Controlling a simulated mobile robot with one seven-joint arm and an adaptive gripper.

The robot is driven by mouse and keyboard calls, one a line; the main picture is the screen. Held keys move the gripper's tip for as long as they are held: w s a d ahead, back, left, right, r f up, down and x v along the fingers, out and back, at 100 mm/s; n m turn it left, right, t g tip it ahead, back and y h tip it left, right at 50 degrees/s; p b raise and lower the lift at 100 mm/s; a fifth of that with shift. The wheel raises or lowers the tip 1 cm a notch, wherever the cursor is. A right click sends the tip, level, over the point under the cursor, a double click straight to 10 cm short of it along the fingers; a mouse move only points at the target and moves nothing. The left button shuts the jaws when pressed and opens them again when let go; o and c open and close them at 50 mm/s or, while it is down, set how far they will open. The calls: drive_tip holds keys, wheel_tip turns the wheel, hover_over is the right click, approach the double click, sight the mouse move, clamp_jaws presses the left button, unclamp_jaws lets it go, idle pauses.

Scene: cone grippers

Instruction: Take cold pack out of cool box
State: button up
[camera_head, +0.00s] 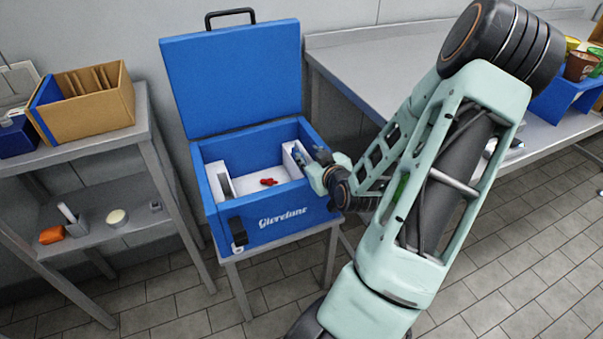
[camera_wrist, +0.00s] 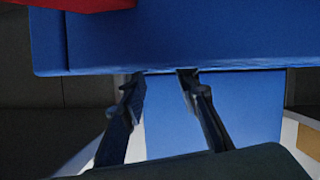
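The blue cool box (camera_head: 265,222) stands with its lid (camera_head: 235,75) raised, showing a white interior. A small blue piece (camera_head: 298,155), perhaps the cold pack, shows at the white right inner wall, partly hidden by my gripper. My gripper (camera_head: 312,160) is at the right side of the box, by the rim. In the wrist view my gripper's two dark fingers (camera_wrist: 164,85) are apart. A blue flat surface (camera_wrist: 165,115) shows between them and continues behind the right finger; I cannot tell whether they touch it. A wide blue surface (camera_wrist: 190,40) spans the top.
A red item (camera_head: 268,182) lies on the box floor. A left shelf (camera_head: 100,150) holds a cardboard box (camera_head: 90,110). A grey table (camera_head: 365,65) stands behind my arm on the right, with a blue stand (camera_head: 560,97) and cups.

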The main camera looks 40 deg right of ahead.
sight(303, 150)
drive_tip(key=b+x, duration=0.1)
drive_tip(key=x, duration=0.4)
drive_tip(key=shift+w+d+f, duration=0.15)
drive_tip(key=shift+w, duration=0.15)
drive_tip(key=shift+c, duration=0.7)
clamp_jaws()
